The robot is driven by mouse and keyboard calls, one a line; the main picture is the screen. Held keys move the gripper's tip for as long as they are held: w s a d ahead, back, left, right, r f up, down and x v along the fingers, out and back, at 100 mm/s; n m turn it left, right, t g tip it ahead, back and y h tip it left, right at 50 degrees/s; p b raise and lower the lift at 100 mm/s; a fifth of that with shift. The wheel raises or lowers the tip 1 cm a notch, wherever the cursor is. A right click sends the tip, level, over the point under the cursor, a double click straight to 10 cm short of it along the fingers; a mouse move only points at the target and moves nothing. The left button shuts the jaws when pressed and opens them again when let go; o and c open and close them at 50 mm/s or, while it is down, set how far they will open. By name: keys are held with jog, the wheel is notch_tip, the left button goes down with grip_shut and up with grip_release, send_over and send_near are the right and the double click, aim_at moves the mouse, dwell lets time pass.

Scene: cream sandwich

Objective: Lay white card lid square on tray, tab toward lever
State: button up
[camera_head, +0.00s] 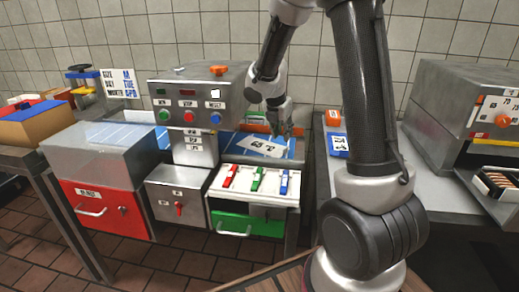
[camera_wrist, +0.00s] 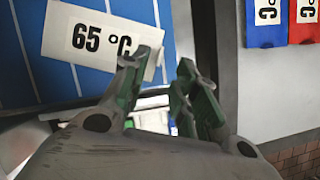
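My gripper (camera_head: 281,128) hangs over the blue ruled board behind the counter units. A red lever (camera_head: 179,209) is on the front of a small steel box. A tray (camera_head: 508,209) with brown-edged slices juts from the right machine.
A steel control box (camera_head: 190,88) with coloured buttons stands left of my gripper. A white rack (camera_head: 247,196) holding red, green and blue items sits above a green drawer (camera_head: 232,224). The grey counter (camera_head: 435,185) at right has bare room.

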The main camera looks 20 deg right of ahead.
aim_at(286, 148)
jog(key=x, duration=0.7)
jog(key=shift+f, duration=0.45)
grip_shut()
